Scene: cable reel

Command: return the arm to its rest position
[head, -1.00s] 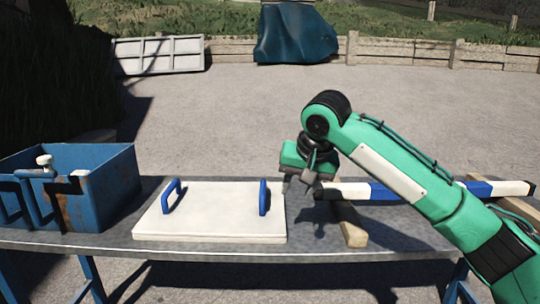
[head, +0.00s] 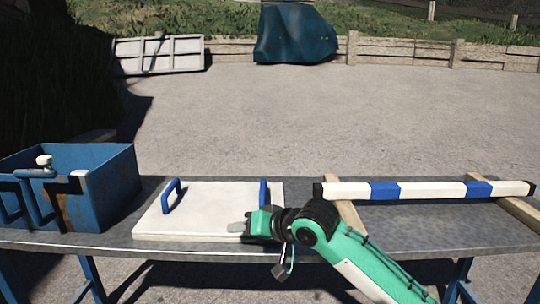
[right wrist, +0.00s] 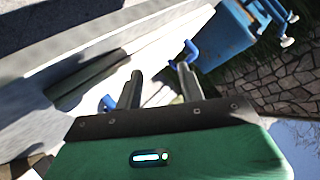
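My right arm is green and black and comes in from the lower right in the head view. Its gripper (head: 238,228) is low over the front right part of the white panel (head: 205,205). In the right wrist view the two fingers of the gripper (right wrist: 160,84) stand apart with nothing held between them. I cannot tell whether the fingers touch the panel. My left gripper is not in view.
A blue crate (head: 108,190) with pipe fittings stands at the table's left end; it also shows in the right wrist view (right wrist: 222,40). A white and blue pole (head: 430,190) rests on two wooden blocks at the right. The grey table (head: 420,228) is bare before the pole.

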